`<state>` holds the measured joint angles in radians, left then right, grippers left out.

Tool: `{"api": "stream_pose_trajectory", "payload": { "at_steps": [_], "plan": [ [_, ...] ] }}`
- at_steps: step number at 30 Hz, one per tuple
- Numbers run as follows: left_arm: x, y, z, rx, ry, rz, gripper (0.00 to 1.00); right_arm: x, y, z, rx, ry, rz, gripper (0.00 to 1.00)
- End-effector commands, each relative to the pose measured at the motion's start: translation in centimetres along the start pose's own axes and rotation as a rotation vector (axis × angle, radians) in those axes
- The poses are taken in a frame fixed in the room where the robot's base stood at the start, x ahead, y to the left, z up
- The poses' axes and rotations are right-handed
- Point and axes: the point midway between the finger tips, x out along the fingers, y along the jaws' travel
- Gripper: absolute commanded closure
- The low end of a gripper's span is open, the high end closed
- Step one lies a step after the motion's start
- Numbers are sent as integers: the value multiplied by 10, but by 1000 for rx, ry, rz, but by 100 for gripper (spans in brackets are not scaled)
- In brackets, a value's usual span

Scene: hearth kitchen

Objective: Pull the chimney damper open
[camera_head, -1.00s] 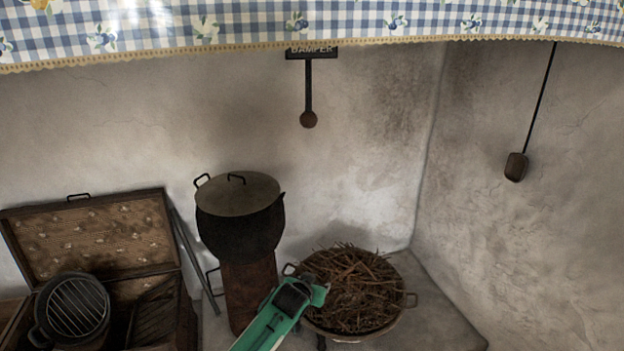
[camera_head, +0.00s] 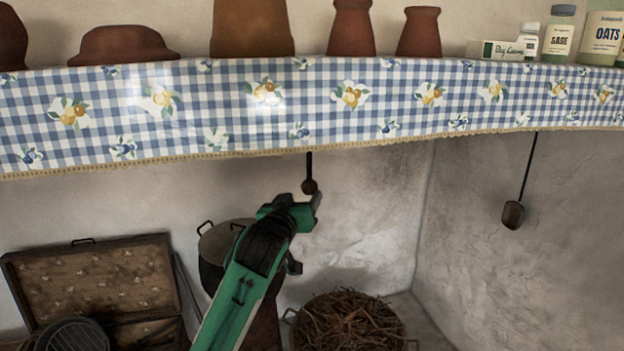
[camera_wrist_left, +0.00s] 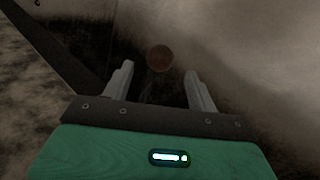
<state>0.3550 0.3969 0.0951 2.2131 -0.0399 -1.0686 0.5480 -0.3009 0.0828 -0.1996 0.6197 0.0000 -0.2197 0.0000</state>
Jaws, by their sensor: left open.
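The damper handle is a dark rod with a round brown knob (camera_head: 309,186). It hangs against the back wall of the hearth, and the cloth-edged mantel hides its upper part and its sign in the head view. My left gripper (camera_head: 314,203) is raised beside and just below the knob in that view. In the left wrist view the knob (camera_wrist_left: 159,58) shows at the gap between the open fingers (camera_wrist_left: 159,75). The fingers hold nothing, and I cannot tell how far the knob is beyond them. My right gripper is not in view.
The checked mantel cloth (camera_head: 330,105) overhangs above my left gripper, with clay pots (camera_head: 252,28) and jars on the shelf. A lidded pot (camera_head: 213,243) stands behind my arm. A basket of twigs (camera_head: 348,322) is below. A dark weight (camera_head: 513,215) hangs at the right wall.

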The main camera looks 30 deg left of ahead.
Motion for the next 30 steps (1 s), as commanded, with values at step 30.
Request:
{"api": "stream_pose_trajectory", "payload": {
  "at_steps": [30],
  "plan": [
    [89,0,1,2,-1,0,53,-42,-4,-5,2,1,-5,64]
  ]
}}
